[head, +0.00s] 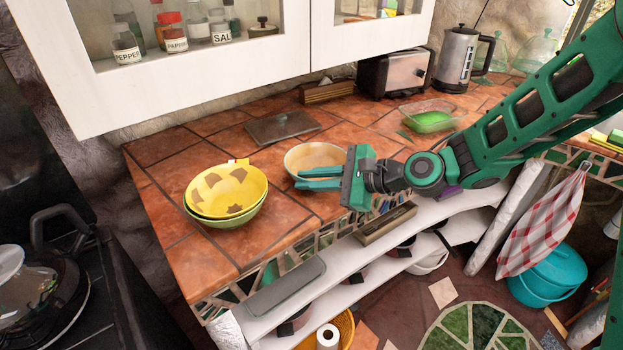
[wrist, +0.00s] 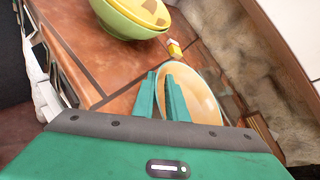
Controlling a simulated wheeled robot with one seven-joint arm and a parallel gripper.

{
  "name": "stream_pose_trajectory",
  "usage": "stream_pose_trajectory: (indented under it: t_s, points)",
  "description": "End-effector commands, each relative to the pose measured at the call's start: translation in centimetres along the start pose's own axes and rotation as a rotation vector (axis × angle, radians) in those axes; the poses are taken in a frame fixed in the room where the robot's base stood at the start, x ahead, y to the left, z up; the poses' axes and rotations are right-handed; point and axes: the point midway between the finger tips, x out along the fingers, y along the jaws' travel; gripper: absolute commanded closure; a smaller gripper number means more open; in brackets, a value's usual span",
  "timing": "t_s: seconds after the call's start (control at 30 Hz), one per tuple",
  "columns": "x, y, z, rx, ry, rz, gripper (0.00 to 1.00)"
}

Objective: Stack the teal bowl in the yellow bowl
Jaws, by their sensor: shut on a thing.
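The bowl I take for the teal bowl (head: 312,155) has a peach inside and pale rim; its outside is mostly hidden. It stands upright on the tiled counter, and also shows in the wrist view (wrist: 200,92). My gripper (head: 300,179) is shut on its near rim, with the fingers (wrist: 167,85) close together there. The yellow bowl (head: 228,190), with brown patches inside, sits upright to the left, apart from my gripper. A green bowl or green outer wall (head: 227,222) shows below its rim. It is partly cut off at the top of the wrist view (wrist: 150,12).
A small yellow-and-white item (head: 238,161) lies behind the yellow bowl. A dark flat board (head: 282,127) lies behind the bowls. A glass dish (head: 432,118), toaster (head: 393,73) and kettle (head: 457,60) stand right. Wall cabinets overhang the back. Bare tiles lie between the bowls.

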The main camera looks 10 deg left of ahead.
Motion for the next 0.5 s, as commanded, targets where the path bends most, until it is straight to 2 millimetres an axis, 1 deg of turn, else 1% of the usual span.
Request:
stream_pose_trajectory:
  t_s: [0.07,0.1,0.17,0.5]
  points:
    - [0.03,0.01,-0.05,0.000,-0.001,-0.001,1.00]
    - [0.04,0.05,-0.09,0.000,0.000,0.000,0.83]
    - [0.03,0.03,-0.08,0.000,0.000,0.000,0.69]
    - [-0.05,-0.07,0.04,0.000,0.000,-0.001,0.69]
